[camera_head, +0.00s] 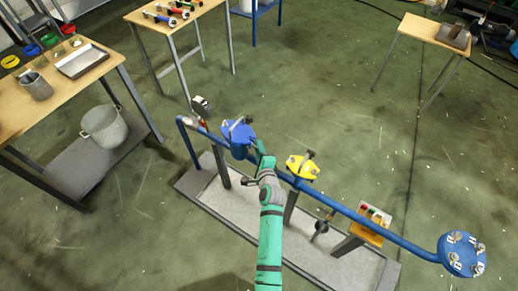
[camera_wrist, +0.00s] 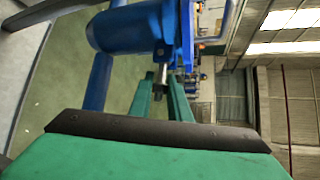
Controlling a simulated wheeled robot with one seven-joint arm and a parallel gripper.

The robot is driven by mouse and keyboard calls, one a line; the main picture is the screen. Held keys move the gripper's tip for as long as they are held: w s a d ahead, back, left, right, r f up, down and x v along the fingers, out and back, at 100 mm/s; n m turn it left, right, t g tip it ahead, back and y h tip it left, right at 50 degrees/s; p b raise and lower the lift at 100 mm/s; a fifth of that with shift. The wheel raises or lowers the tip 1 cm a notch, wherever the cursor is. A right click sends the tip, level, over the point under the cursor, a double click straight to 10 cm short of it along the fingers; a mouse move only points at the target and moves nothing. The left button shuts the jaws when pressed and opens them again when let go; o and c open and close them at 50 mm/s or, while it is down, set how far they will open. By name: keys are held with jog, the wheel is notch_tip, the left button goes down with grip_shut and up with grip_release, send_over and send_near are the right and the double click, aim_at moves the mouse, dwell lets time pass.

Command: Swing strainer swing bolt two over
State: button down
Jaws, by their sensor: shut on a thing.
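The strainer is a blue cylindrical body on the blue pipe, left of the middle in the head view (camera_head: 238,137); it fills the top of the wrist view (camera_wrist: 125,28). My gripper (camera_head: 262,150) is at its right side. In the wrist view, the two green fingers of my gripper (camera_wrist: 161,88) are closed around a small grey metal bolt (camera_wrist: 161,70) at the strainer's flange edge. The bolt's far end is hidden between the fingers. I cannot tell from the pictures which swing bolt it is.
A yellow-topped fitting (camera_head: 302,167) stands on the pipe right of my arm. A round blue flange with several bolts (camera_head: 462,255) ends the pipe at right. Workbenches stand at the left and back.

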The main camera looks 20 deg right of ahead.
jog(key=shift+w+a+r+g, duration=0.1)
jog(key=shift+w+r+g, duration=0.05)
jog(key=shift+r+g, duration=0.2)
dwell(0.3)
jog(key=shift+r+n+g+h, duration=0.35)
jog(key=shift+n+g, duration=0.1)
jog(key=shift+n, duration=0.15)
jog(key=shift+w+r+n+g+h, duration=0.15)
jog(key=shift+r+n+g+h, duration=0.2)
jog(key=shift+n+g, duration=0.35)
jog(key=shift+a+r+g, duration=0.1)
jog(key=shift+r+g, duration=0.1)
jog(key=shift+g, duration=0.3)
jog(key=c, duration=1.9)
grip_release()
